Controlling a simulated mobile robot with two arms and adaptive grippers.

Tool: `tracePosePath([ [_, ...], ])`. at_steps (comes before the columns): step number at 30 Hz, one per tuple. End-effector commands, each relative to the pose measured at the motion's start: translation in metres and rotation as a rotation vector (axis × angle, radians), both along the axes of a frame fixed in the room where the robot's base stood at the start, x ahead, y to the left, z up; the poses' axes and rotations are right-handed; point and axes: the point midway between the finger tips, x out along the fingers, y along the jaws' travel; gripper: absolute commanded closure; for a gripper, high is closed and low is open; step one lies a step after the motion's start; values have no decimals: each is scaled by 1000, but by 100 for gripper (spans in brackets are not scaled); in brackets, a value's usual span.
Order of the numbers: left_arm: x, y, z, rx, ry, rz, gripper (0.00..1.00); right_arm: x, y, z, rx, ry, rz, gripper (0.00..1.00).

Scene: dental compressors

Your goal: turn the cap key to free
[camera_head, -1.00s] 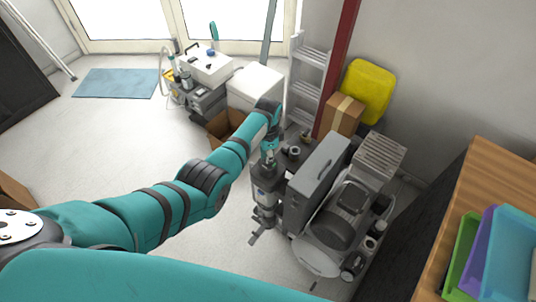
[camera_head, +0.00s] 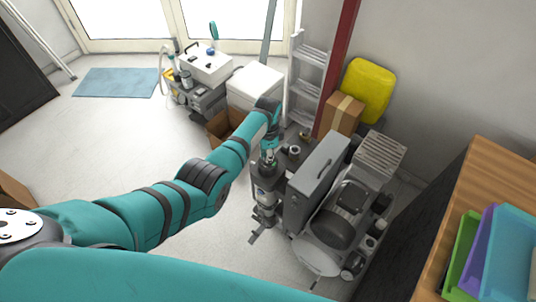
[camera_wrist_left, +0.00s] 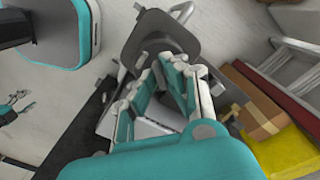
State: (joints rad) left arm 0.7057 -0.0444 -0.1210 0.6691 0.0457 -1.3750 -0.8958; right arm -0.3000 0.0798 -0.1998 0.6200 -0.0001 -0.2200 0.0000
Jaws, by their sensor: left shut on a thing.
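My left gripper (camera_head: 268,158) points down over the top of the grey unit with canisters (camera_head: 264,195), at the left of the compressor group. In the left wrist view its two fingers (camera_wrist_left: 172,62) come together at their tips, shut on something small. The cap key itself is hidden by the fingers in both views, so I cannot see which way it points. A dark grey part (camera_wrist_left: 160,38) lies behind the fingertips in the wrist view.
A grey cabinet (camera_head: 318,168) and a compressor with a round tank (camera_head: 335,230) stand right of the gripper. An open cardboard box (camera_head: 220,127) and white box (camera_head: 255,85) are behind. A wooden bench (camera_head: 452,215) with coloured trays is at right.

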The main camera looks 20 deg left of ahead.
Motion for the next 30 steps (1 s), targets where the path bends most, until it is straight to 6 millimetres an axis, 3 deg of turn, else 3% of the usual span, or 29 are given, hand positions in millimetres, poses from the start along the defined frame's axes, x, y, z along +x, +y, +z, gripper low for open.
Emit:
tracePosePath([
  [3,0,0,0,1,-1,0,100,0,0,0,0,0,0,44],
  [4,0,0,0,1,-1,0,89,0,0,0,0,0,0,44],
  [9,0,0,0,1,-1,0,68,0,0,0,0,0,0,44],
  [20,1,0,6,-1,-3,0,68,0,-2,0,-3,-1,2,44],
  [26,1,0,33,0,-5,0,68,0,-1,0,-1,0,1,44],
  [30,1,1,66,2,-6,0,68,0,-1,0,-1,0,0,44],
])
